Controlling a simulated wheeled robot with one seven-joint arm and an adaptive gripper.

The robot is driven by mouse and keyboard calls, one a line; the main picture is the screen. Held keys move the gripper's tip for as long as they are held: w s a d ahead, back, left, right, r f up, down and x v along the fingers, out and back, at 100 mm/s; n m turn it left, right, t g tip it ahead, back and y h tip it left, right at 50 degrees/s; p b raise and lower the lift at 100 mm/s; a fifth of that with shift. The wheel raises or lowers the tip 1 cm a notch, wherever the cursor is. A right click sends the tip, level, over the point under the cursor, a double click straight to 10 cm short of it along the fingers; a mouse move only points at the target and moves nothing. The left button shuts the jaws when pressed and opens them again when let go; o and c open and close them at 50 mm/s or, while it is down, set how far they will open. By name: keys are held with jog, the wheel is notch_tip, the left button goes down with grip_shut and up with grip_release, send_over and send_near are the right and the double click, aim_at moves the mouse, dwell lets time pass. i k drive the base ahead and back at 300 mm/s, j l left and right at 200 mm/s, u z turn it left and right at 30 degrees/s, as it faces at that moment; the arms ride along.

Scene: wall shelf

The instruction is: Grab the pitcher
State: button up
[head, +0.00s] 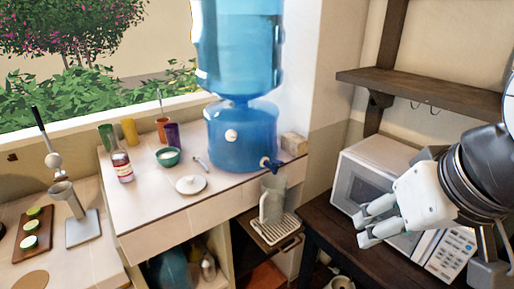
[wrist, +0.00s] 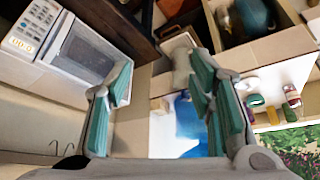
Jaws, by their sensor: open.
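A grey pitcher (head: 271,202) with a handle stands upright on a slatted drip tray (head: 285,228), below the spigot (head: 270,163) of the blue water dispenser (head: 240,138). My gripper (head: 363,226) is to the right of the pitcher in the head view, in front of the microwave. Its fingers are apart and nothing is between them. In the wrist view my gripper (wrist: 163,65) shows open, with the blue dispenser (wrist: 187,125) seen between and behind the fingers. A pale grey shape beside the right finger there may be the pitcher, partly hidden.
A white microwave (head: 375,180) sits on the dark counter at right, under a wooden shelf (head: 430,90) with hooks. Cups, a red-labelled bottle (head: 122,167) and a green bowl (head: 168,156) stand left of the dispenser. The space between my gripper and the pitcher looks clear.

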aim_at(270, 204)
jog(key=i+j+z, duration=0.15)
jog(key=j+z, duration=0.2)
jog(key=j, duration=0.3)
jog(key=j+z, duration=0.4)
jog(key=j, duration=0.25)
jog(key=j+z, duration=0.35)
jog(key=j, duration=0.35)
